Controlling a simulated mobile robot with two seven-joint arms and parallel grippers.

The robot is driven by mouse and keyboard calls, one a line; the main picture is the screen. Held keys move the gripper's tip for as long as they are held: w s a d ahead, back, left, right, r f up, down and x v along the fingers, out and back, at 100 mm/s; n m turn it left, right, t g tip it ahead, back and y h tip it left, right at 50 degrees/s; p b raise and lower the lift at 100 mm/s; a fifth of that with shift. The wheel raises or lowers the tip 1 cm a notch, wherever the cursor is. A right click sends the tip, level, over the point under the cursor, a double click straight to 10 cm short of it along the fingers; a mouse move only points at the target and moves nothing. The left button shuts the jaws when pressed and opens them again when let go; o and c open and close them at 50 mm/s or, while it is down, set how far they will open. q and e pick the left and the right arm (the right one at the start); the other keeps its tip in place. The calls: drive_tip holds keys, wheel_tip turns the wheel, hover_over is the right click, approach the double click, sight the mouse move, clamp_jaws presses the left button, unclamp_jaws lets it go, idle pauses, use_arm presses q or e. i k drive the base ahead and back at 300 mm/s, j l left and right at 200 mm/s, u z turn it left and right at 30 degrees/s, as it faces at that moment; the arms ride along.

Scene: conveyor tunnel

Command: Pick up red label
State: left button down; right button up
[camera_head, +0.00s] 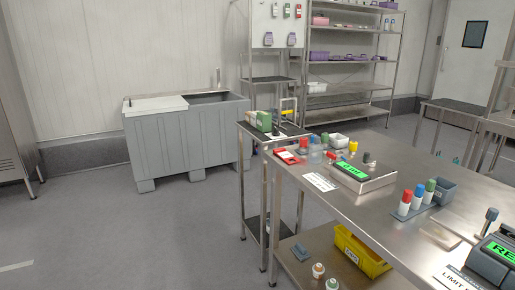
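A flat red-and-white item (286,157), which may be the red label, lies at the far left corner of the steel table (345,205). It is too small to read. Close to its right stand small containers, one with a red top (304,147). Neither of my grippers shows in the head view.
The floor at left (120,235) is clear.

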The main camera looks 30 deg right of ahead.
sight(282, 152)
drive_tip(key=i+j+z, duration=0.1)
drive_tip(key=i, duration=1.05)
drive_tip(key=i+j+z, duration=0.15)
drive_tip(key=i+z, duration=0.35)
drive_tip(key=i+j+z, duration=0.3)
drive_tip(key=z, duration=0.2)
drive_tip(key=i+j+z, duration=0.45)
drive_tip(key=i+j, duration=0.05)
drive_tip(key=j, duration=0.05)
